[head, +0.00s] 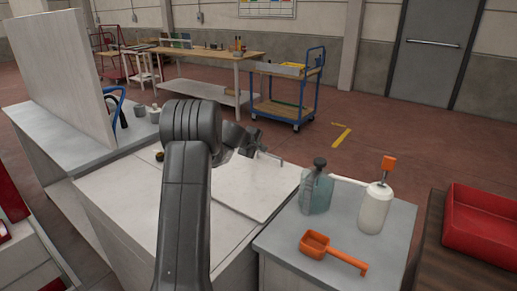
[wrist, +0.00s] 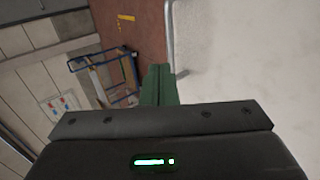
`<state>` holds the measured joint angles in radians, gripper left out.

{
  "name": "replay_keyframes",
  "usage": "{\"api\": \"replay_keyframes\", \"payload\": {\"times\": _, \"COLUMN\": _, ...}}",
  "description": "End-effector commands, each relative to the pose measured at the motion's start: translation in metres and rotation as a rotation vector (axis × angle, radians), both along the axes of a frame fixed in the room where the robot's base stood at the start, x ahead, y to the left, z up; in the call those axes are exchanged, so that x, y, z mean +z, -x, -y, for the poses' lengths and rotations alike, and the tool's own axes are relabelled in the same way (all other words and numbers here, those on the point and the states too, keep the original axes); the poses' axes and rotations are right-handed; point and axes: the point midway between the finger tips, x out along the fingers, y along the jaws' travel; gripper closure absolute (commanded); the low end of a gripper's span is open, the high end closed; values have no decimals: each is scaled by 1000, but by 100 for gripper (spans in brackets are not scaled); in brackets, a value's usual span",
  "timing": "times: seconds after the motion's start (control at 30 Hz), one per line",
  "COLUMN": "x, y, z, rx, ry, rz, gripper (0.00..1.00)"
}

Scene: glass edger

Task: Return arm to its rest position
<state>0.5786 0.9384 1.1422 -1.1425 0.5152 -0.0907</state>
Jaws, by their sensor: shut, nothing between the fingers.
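My arm is raised and bent over a pale worktop (head: 145,205) in the head view. My gripper (head: 278,160) is at its far end, small and partly hidden behind the arm links, above a light flat panel (head: 235,200). In the wrist view the green fingers of my gripper (wrist: 158,72) are together and hold nothing. A pale surface fills the right of that view, close beside the fingers.
A red tray (head: 487,222) lies farther right. A tall panel (head: 62,75) stands left. A blue cart (head: 285,108) stands behind on open floor.

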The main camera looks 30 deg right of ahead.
Motion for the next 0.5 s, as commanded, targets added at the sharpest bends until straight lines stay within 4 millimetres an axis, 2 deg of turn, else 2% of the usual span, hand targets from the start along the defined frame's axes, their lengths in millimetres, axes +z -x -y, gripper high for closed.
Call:
{"api": "replay_keyframes", "payload": {"times": 0.2, "x": 10, "y": 5, "z": -10, "rx": 1, "ry": 2, "rz": 1, "gripper": 100}}
{"api": "replay_keyframes", "payload": {"times": 0.5, "x": 12, "y": 5, "z": -11, "rx": 1, "ry": 3, "rz": 2, "gripper": 100}}
